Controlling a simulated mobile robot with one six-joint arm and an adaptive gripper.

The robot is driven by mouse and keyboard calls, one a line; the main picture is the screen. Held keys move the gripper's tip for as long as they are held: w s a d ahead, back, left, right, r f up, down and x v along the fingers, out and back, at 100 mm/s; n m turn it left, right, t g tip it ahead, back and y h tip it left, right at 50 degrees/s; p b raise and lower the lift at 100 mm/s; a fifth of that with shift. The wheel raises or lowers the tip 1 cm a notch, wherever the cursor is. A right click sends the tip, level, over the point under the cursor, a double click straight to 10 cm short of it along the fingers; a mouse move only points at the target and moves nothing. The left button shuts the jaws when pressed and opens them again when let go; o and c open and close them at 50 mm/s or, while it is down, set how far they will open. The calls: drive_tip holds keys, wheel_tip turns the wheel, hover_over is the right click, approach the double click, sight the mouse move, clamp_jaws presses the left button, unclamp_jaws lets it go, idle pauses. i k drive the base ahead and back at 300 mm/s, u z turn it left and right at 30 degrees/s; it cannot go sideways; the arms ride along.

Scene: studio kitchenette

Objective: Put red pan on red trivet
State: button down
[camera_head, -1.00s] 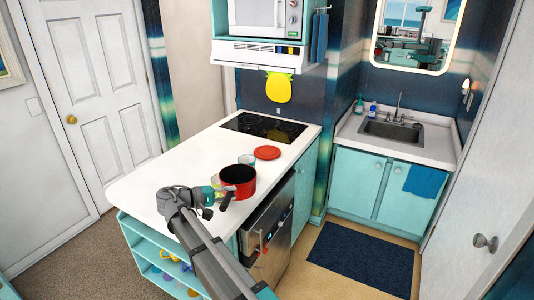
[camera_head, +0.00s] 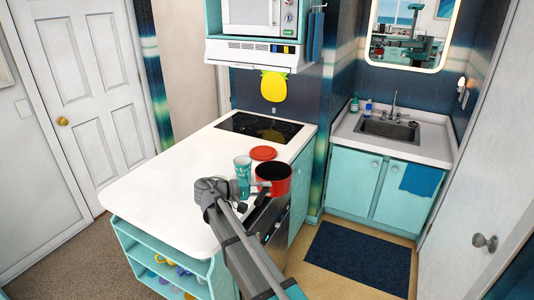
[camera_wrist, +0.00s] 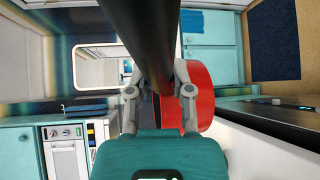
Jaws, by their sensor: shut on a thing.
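The red pan (camera_head: 277,189) is in front of the counter's right edge in the head view, with its dark inside facing up. It looks raised, but its height is hard to tell. My gripper (camera_head: 251,186) is at the pan's left. In the wrist view, my gripper (camera_wrist: 160,90) is shut on the pan's dark handle (camera_wrist: 150,35), with the red pan side (camera_wrist: 202,95) just beyond the fingers. The red trivet (camera_head: 263,153) lies flat and bare on the white counter, behind the pan and just left of it.
The black cooktop (camera_head: 260,127) is behind the trivet. The counter's left part is clear. The sink (camera_head: 387,130) is at the right.

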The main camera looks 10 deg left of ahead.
sight(271, 158)
drive_tip(key=z, duration=0.1)
drive_tip(key=i, duration=1)
drive_tip(key=u, duration=0.05)
